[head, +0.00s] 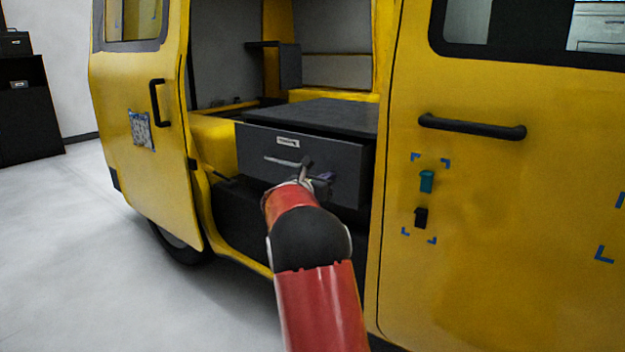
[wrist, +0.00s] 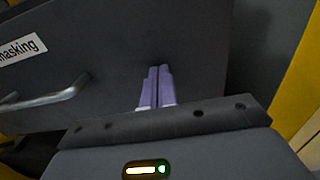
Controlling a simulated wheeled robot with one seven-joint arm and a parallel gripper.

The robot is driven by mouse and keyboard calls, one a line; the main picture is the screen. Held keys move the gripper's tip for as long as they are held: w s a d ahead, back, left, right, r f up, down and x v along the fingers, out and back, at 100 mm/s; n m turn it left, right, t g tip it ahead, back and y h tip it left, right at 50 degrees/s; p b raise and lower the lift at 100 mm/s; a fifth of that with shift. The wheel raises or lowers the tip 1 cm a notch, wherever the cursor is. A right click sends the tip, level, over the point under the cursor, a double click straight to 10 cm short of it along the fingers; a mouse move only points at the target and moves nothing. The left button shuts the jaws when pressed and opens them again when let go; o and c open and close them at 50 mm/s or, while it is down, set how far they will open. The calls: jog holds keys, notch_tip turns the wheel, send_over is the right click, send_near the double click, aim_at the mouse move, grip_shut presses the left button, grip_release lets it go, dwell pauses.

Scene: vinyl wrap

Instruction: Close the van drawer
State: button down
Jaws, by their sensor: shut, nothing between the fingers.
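The van drawer (head: 255,150) has a dark grey front with a white label and a silver bar handle (head: 285,161). It sits inside the yellow van's side opening, and its front stands out a little beyond the cabinet top above it. The label in the wrist view ends in "masking", and the handle (wrist: 55,97) is at the left there. My gripper (head: 328,177) is shut and empty, with its purple fingers (wrist: 159,70) pointing at the drawer front (wrist: 135,50) to the right of the handle. I cannot tell whether the fingertips touch it.
An open yellow door (head: 150,190) stands to the left of the opening. Another yellow door panel (head: 490,240) with a black handle (head: 472,127) borders it closely on the right. A dark lower compartment lies below the drawer. The pale floor (head: 100,270) at the left is clear.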

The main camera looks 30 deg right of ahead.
aim_at(338, 171)
jog(key=p+x, duration=0.1)
jog(key=x, duration=0.4)
jog(key=shift+w+d+p, duration=0.1)
jog(key=shift+d+p, duration=0.2)
jog(key=shift+d+r, duration=0.1)
jog(key=shift+r, duration=0.2)
jog(key=b+v, duration=0.1)
jog(key=v, duration=1.3)
jog(key=shift+f, duration=0.25)
